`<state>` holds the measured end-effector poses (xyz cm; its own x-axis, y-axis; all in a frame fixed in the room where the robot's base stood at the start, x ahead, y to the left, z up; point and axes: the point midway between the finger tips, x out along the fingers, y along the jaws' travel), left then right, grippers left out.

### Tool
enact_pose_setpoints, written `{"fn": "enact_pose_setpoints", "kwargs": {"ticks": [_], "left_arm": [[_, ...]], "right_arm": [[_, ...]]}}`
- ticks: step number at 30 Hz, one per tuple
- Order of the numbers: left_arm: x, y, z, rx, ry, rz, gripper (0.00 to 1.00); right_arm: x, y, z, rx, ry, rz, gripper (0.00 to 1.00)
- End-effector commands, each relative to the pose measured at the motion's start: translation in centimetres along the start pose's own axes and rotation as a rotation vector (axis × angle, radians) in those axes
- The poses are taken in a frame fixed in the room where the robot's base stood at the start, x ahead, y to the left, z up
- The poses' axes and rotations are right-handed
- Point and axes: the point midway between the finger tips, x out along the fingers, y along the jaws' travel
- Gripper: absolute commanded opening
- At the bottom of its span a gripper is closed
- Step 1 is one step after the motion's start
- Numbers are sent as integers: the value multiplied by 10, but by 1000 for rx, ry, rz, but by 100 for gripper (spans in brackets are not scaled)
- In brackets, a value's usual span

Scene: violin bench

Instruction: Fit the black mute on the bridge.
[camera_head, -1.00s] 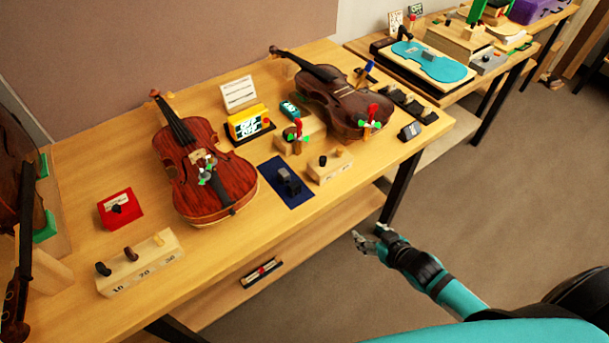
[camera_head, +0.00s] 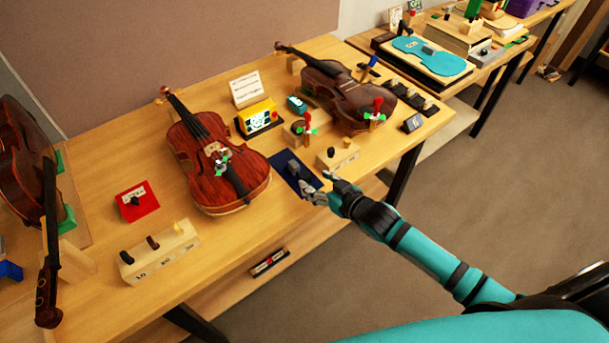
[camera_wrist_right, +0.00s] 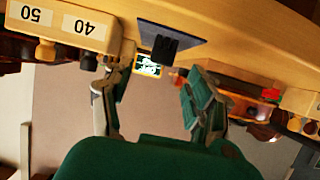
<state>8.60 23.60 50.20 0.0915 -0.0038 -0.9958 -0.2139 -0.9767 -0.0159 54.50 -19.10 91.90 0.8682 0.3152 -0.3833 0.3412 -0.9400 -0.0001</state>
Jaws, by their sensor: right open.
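The black mute (camera_head: 292,168) appears to be the dark piece standing on a dark blue mat (camera_head: 306,185). In the right wrist view the dark piece (camera_wrist_right: 165,47) shows on the same mat (camera_wrist_right: 187,38), beyond the spread fingers. My right gripper (camera_head: 318,184) is open and empty, by the table's front edge close to the mat, apart from the mute. Its fingers also show in the right wrist view (camera_wrist_right: 150,98). The reddish violin (camera_head: 190,168) lies to the left of the mat, with its pale bridge (camera_head: 214,148) upright on its top. My left gripper is out of view.
A numbered wooden block with pegs (camera_head: 337,154) stands right of the mat. A yellow box (camera_head: 258,117) and a white card (camera_head: 246,88) stand behind. A darker violin (camera_head: 343,103) lies at the back right. A red pad (camera_head: 137,201) and another peg block (camera_head: 160,253) are at left.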

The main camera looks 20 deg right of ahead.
Motion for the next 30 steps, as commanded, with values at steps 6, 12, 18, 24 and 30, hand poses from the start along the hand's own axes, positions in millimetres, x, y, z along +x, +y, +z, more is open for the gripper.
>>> {"fn": "enact_pose_setpoints", "kwargs": {"ticks": [6,12,18,24,30], "left_arm": [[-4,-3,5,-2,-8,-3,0],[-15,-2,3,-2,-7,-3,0],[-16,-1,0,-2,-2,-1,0],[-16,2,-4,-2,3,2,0],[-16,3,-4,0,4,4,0]], "right_arm": [[14,0,-1,0,1,0,58],[39,-2,-3,-1,0,1,58],[60,-2,0,-1,0,1,58],[62,-2,0,-1,1,0,58],[62,-2,0,-1,1,0,42]]}}
